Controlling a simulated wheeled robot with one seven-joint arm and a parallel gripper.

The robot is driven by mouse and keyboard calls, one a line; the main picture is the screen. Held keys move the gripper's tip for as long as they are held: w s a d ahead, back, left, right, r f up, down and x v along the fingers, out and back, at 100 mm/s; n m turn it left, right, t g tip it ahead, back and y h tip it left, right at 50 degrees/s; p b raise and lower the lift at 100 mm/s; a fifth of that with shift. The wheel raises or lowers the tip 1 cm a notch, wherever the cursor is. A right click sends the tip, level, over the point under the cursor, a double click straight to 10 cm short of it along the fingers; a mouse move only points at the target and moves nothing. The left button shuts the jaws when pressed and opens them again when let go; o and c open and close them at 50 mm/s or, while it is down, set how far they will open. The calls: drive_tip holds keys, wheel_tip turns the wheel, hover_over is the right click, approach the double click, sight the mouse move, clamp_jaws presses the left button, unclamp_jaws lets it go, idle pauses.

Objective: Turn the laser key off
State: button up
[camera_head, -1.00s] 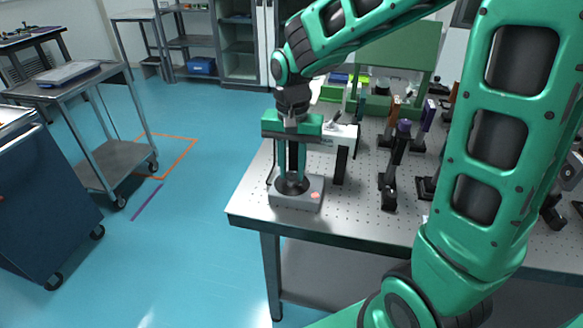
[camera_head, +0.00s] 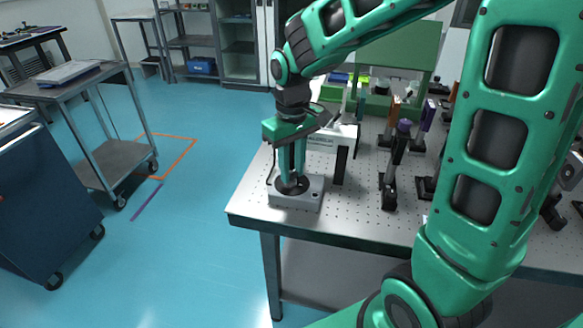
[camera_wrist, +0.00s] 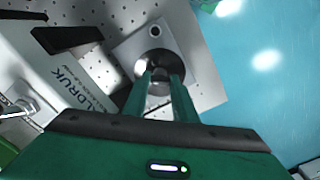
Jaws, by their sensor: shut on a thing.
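The laser key sits in a grey box (camera_head: 312,197) with a dark round recess on top, at the near left corner of the optical table (camera_head: 345,215). My gripper (camera_head: 292,182) points straight down over the box, with its fingertips in the recess. In the wrist view, my gripper (camera_wrist: 158,78) has its fingers close together at the dark round part of the box (camera_wrist: 135,50), shut on the key. The key itself is mostly hidden between the fingertips. A small round feature shows near one corner of the box in the wrist view.
A white instrument (camera_head: 335,140) with lettering stands right behind the box; it also shows in the wrist view (camera_wrist: 65,75). Black post mounts (camera_head: 390,180) stand to the right. The floor left of the table is clear up to a cart (camera_head: 75,90).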

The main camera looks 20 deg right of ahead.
drive_tip(key=n, duration=0.3)
drive_tip(key=shift+n, duration=2.3)
drive_tip(key=o, duration=1)
drive_tip(key=shift+o, duration=0.2)
wheel_tip(320, 180, up, 11)
drive_tip(key=shift+f, duration=0.15)
